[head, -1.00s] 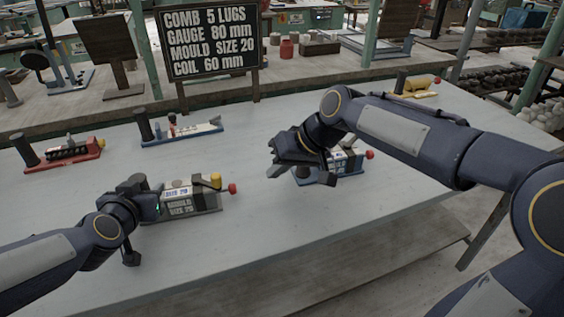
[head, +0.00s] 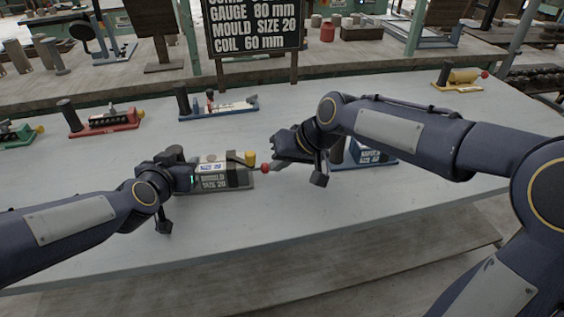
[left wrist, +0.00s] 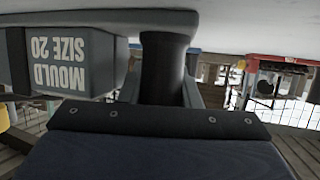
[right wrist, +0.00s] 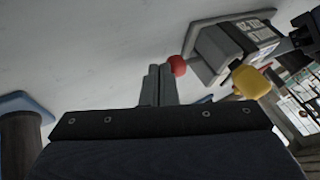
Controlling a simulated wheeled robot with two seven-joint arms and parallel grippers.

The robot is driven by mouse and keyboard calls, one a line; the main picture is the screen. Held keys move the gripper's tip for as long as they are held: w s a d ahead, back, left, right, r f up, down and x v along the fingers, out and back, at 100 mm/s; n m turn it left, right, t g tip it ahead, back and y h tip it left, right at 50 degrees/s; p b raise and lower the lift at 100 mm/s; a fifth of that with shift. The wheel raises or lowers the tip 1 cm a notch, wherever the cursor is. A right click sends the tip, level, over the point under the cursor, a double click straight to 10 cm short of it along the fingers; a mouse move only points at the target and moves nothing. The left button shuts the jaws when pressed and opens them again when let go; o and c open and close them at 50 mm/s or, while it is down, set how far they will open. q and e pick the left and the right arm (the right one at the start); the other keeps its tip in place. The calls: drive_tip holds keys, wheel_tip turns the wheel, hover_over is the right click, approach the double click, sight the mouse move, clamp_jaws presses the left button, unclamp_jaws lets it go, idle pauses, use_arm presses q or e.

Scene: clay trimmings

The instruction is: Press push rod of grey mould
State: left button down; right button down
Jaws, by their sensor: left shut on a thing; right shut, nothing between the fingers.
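The grey mould (head: 222,181), labelled "MOULD SIZE 20", lies on the pale table with a yellow knob (head: 250,158) on top. A short push rod with a red ball end (head: 265,168) sticks out of its right end. My left gripper (head: 184,178) is shut on the dark upright post (left wrist: 163,68) at the mould's left end. My right gripper (head: 279,162) is shut and empty, just right of the red ball. In the right wrist view its fingertips (right wrist: 160,80) are beside the red ball (right wrist: 177,66); I cannot tell whether they touch.
A blue mould (head: 368,153) stands behind and right of my right gripper, partly hidden. A red mould (head: 105,119), another blue one (head: 220,107), a green one (head: 18,136) and a yellow one (head: 461,79) stand farther back. A sign (head: 253,27) stands behind. The front tabletop is clear.

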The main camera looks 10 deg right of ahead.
use_arm(q)
drive_tip(key=shift+s+d+f, duration=0.1)
drive_tip(key=shift+s+f, duration=0.05)
drive_tip(key=shift+f, duration=0.15)
use_arm(e)
drive_tip(key=a, duration=0.2)
drive_tip(key=shift+w+a, duration=0.1)
drive_tip(key=shift+a, duration=0.3)
drive_tip(key=shift+d, duration=0.55)
drive_tip(key=d, duration=0.3)
drive_tip(key=shift+s+d, duration=0.2)
drive_tip(key=v, duration=1)
drive_tip(key=shift+a, duration=0.15)
use_arm(q)
drive_tip(key=c, duration=1.3)
unclamp_jaws()
drive_tip(key=o, duration=0.3)
drive_tip(key=shift+r, duration=0.15)
